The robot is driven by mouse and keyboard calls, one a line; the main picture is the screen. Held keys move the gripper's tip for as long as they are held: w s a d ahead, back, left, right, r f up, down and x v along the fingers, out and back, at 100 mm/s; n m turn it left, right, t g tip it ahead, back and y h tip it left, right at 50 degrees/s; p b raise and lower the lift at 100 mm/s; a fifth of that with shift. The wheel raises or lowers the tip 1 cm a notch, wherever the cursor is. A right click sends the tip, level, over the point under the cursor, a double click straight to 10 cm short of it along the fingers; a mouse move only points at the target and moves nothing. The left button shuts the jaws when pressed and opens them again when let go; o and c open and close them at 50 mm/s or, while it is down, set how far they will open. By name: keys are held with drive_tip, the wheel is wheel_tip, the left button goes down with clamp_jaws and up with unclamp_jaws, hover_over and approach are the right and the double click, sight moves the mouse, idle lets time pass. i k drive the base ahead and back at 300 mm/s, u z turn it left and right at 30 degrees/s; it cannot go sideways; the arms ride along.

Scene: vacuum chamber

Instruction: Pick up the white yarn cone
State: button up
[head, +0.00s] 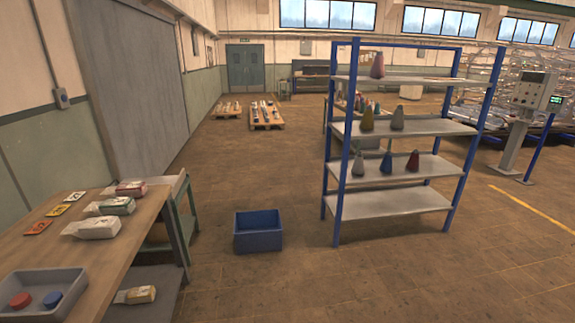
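Several yarn cones stand upright on the blue-framed shelf rack (405,127) right of centre. A pale grey-white cone (398,119) stands on the second board from the top, right of an olive cone (367,121). Another pale greyish cone (358,167) stands at the left of the third board, beside a blue cone (386,165) and a red cone (413,162). A mauve cone (377,67) stands on the top board. No cone looks clearly pure white at this distance. My gripper is not in view.
A blue bin (258,232) sits on the floor left of the rack. A wooden workbench (105,262) with packages and a grey tray (75,284) stands at the left. Pallets (267,122) lie farther back. A control post (519,135) stands right. The floor before the rack is clear.

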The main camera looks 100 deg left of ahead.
sight(358, 168)
drive_tip(key=u, duration=2.35)
drive_tip(key=i, duration=5.1)
drive_tip(key=u, duration=2.8)
drive_tip(key=i, duration=0.25)
drive_tip(key=z, duration=0.2)
